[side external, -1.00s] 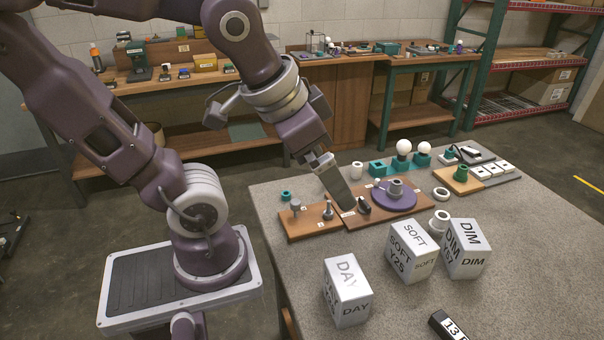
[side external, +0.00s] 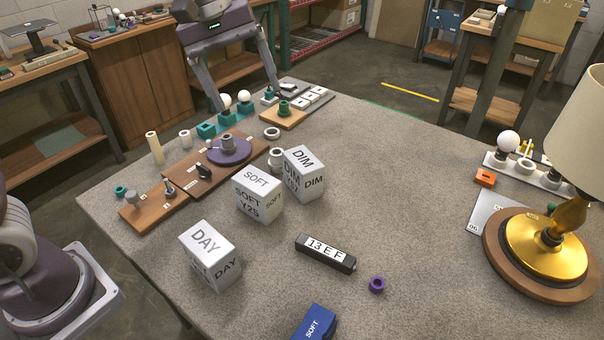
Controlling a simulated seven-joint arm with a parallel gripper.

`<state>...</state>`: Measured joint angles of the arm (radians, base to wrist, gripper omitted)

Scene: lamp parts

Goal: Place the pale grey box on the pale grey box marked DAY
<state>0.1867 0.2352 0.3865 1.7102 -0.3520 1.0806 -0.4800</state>
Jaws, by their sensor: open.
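The pale grey box marked DAY (side external: 210,256) stands upright on the near left of the table, its top clear. A pale grey box marked SOFT and Y25 (side external: 259,195) stands behind it to the right. A pale grey box marked DIM (side external: 304,174) stands just beyond that; I cannot tell whether these two touch. My gripper (side external: 248,97) is open with nothing visible between its fingers. It is at the far side of the table around the white bulbs, apart from all three boxes.
A dark block labelled 13 E F (side external: 325,254), a purple ring (side external: 377,285) and a blue SOFT box (side external: 315,323) lie in front. Wooden boards with small parts (side external: 148,207) line the left edge. A gold lamp (side external: 545,245) stands right. The table's middle right is clear.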

